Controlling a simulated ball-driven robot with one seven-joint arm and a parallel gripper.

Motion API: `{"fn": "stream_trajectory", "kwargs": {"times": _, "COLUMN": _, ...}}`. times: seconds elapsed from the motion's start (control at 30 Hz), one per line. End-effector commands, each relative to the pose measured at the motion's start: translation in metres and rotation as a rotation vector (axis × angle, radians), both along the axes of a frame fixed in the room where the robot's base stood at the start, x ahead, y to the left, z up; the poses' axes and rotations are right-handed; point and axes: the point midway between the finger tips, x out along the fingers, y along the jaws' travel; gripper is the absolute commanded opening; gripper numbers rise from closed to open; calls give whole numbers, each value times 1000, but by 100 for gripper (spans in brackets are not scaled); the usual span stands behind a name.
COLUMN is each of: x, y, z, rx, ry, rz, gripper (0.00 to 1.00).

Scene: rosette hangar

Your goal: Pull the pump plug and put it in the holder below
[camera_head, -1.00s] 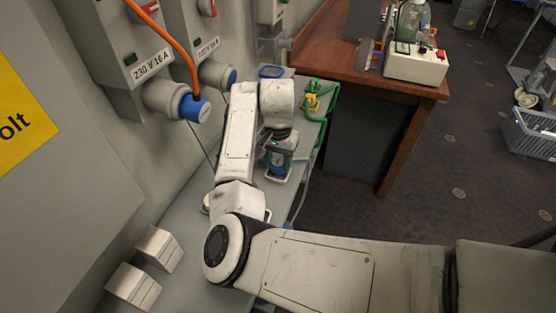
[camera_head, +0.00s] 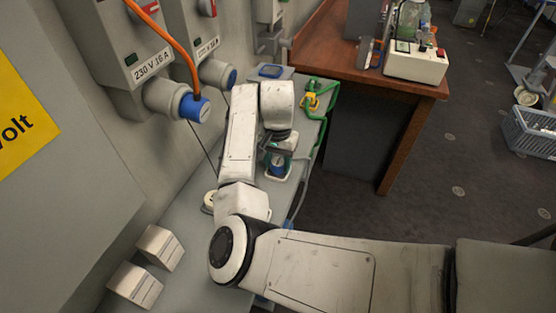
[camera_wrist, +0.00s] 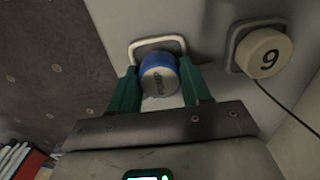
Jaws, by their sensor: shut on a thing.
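The plug (camera_wrist: 158,77) is blue with a pale end face carrying lettering. In the wrist view it sits between the two green fingers of my gripper (camera_wrist: 158,88), which are shut on it. The pale rimmed holder (camera_wrist: 157,42) shows just behind the plug, and the plug overlaps its opening. I cannot tell whether the plug is seated in it. In the head view my gripper (camera_head: 281,155) is low over the grey shelf, with the blue plug (camera_head: 278,168) at the holder's rim (camera_head: 287,179). The wrist hides part of both.
A round cap marked 9 (camera_wrist: 263,52) sits in a mount beside the holder, with a dark cord. Another blue plug (camera_head: 195,107) with an orange cable is in a wall socket. A green cable (camera_head: 331,100), white blocks (camera_head: 160,247) and a wooden desk (camera_head: 340,65) stand around.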

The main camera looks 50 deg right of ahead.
Motion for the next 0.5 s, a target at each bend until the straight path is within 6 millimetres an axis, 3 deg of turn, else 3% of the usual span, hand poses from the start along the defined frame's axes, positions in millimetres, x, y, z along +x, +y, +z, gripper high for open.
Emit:
{"fn": "stream_trajectory", "kwargs": {"times": 0.13, "x": 0, "y": 0, "z": -3, "rx": 0, "ry": 0, "rz": 0, "gripper": 0}}
{"fn": "stream_trajectory", "kwargs": {"times": 0.17, "x": 0, "y": 0, "z": -3, "rx": 0, "ry": 0, "rz": 0, "gripper": 50}}
{"fn": "stream_trajectory", "kwargs": {"times": 0.43, "x": 0, "y": 0, "z": -2, "rx": 0, "ry": 0, "rz": 0, "gripper": 76}}
{"fn": "stream_trajectory", "kwargs": {"times": 0.5, "x": 0, "y": 0, "z": -3, "rx": 0, "ry": 0, "rz": 0, "gripper": 78}}
